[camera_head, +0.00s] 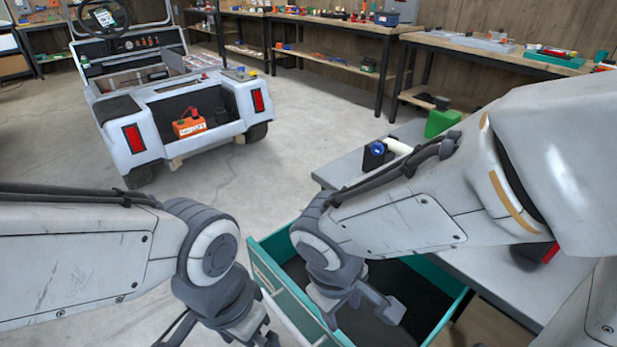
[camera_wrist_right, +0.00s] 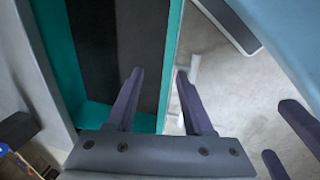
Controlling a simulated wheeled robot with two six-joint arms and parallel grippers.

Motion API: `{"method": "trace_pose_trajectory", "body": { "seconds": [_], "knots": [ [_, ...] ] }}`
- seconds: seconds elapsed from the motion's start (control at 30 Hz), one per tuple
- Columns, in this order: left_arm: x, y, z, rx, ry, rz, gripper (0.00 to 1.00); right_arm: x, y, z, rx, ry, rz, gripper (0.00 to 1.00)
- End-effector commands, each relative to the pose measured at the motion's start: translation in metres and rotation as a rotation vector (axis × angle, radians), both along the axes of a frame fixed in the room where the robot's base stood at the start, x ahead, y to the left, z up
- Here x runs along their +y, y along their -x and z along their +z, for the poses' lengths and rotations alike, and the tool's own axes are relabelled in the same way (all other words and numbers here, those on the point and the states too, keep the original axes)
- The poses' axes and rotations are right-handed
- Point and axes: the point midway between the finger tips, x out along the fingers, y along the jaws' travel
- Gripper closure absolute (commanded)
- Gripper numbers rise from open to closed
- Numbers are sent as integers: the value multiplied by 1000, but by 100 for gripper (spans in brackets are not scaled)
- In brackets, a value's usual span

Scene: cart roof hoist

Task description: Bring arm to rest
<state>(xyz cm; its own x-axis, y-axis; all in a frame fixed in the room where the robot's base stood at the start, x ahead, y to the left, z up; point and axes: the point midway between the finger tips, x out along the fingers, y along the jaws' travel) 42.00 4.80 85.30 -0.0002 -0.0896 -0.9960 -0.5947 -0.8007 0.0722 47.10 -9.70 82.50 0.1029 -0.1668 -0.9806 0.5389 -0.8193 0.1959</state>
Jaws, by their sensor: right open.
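My right arm reaches down from the right in the head view. Its gripper (camera_head: 362,308) is over the teal drawer (camera_head: 448,318), near the drawer's left front.
The drawer stands open below a grey bench (camera_head: 345,168) with a green can (camera_head: 441,123) on it. A white cart (camera_head: 165,105) with an orange box (camera_head: 189,126) in its rear stands at the back left. Workbenches (camera_head: 320,25) line the wall. The floor between is clear.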

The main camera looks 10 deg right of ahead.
Motion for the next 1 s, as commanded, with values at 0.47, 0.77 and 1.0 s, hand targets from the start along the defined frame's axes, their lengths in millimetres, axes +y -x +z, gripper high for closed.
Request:
{"method": "trace_pose_trajectory", "body": {
  "seconds": [0.47, 0.77, 1.0],
  "knots": [
    [0, 0, 22, 1, -1, 0, 0, 51, 51, 52, 107, -260, 63, 48],
    [0, 0, 97, 0, 0, 0, 0, 50, 51, 126, 107, -256, 61, 48],
    [0, 0, 159, 0, 0, 0, 0, 50, 51, 187, 106, -255, 61, 48]
  ]
}}
